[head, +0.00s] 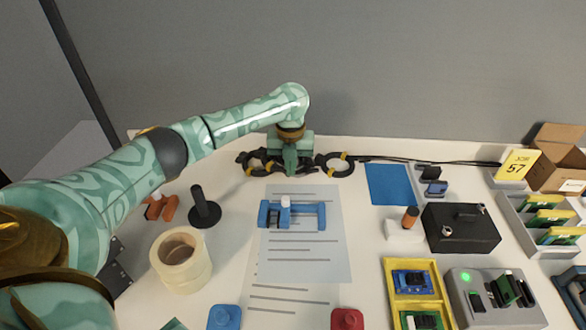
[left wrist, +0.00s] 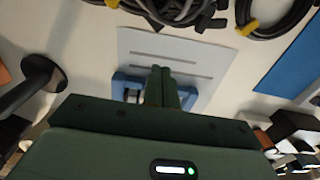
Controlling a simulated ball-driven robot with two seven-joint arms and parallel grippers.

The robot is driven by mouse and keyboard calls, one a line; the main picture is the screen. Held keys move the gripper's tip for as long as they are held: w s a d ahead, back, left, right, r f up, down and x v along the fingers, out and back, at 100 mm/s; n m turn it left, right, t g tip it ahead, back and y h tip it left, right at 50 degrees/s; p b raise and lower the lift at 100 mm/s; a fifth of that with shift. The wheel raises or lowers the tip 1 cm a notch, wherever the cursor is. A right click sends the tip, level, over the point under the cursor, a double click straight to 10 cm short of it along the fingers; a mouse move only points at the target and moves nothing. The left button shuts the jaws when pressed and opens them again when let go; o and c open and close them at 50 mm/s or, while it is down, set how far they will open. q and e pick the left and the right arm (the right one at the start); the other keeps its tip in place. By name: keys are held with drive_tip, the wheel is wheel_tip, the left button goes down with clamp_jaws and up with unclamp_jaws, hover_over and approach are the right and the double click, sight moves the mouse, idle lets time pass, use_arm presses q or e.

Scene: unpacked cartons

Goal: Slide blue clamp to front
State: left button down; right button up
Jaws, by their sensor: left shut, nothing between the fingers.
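The blue clamp (head: 292,214) lies on a printed sheet (head: 318,262) near the middle of the table, with a small white part standing on it. In the left wrist view, the blue clamp (left wrist: 124,84) is partly hidden behind my gripper's fingers. My left gripper (head: 290,170) is on the far side of the clamp, by the coiled cables. Its fingers, seen in the left wrist view (left wrist: 161,75), are together and empty. I cannot tell from these views whether they touch the clamp. My right gripper is not in view.
Coiled black cables (head: 334,165) lie behind the sheet. A black stand (head: 204,212) and a tape roll (head: 181,260) are to the left. A blue mat (head: 388,184), a black box (head: 460,228) and a yellow tray (head: 388,279) are to the right. A red block (head: 347,319) is in front.

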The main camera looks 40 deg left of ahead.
sight(291, 191)
use_arm(q)
wheel_tip(291, 191, down, 7)
drive_tip(key=b, duration=0.2)
drive_tip(key=shift+b, duration=0.35)
drive_tip(key=s+d, duration=0.1)
drive_tip(key=s, duration=0.1)
drive_tip(key=shift+s+d+r+p, duration=0.35)
drive_tip(key=shift+s+r+p, duration=0.05)
drive_tip(key=shift+s+d, duration=0.15)
drive_tip(key=shift+s, duration=0.1)
drive_tip(key=shift+d+f, duration=0.1)
drive_tip(key=shift+s, duration=0.1)
